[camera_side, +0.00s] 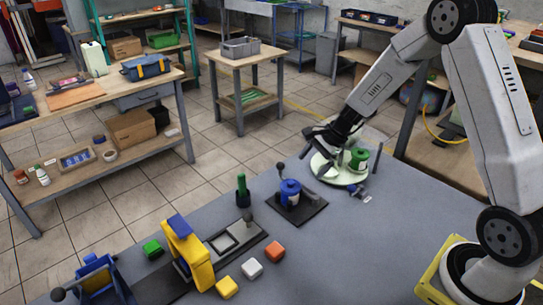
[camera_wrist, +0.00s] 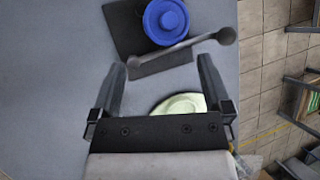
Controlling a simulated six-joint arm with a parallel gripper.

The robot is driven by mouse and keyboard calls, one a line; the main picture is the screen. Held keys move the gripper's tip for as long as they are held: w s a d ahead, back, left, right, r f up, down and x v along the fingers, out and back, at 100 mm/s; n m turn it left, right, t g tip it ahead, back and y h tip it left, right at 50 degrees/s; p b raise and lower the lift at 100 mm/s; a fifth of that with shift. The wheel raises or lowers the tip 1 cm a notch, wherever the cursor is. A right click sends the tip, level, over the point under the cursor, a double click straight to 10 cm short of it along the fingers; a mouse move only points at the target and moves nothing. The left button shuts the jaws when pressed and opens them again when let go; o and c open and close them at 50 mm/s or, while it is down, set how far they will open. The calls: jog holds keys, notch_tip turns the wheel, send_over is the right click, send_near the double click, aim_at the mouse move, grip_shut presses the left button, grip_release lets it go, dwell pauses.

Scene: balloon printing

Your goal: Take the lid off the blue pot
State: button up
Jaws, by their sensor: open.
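The blue pot (camera_side: 290,197) stands upright on a dark square plate (camera_side: 312,212) on the grey table. Its blue lid (camera_side: 290,184) appears to sit on top. In the wrist view the round blue lid (camera_wrist: 166,20) shows from above at the top of the picture, hiding the pot beneath. My gripper (camera_side: 315,160) is open and empty, above the table to the right of and beyond the pot. In the wrist view its two fingers (camera_wrist: 162,66) are spread apart, and the lid lies ahead of their tips, untouched.
A grey ball-ended rod (camera_wrist: 185,48) lies across the view between fingers and lid. A green pot (camera_side: 358,158) stands on a pale round plate (camera_side: 325,174) by my gripper. A yellow frame (camera_side: 190,255), colored blocks (camera_side: 251,268) and a green bottle (camera_side: 242,190) are left.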

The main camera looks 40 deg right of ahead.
aim_at(292, 188)
jog(key=shift+x, duration=1.3)
jog(key=shift+x, duration=2.6)
jog(key=shift+a+r, duration=0.1)
jog(key=shift+a, duration=0.05)
jog(key=c, duration=1.2)
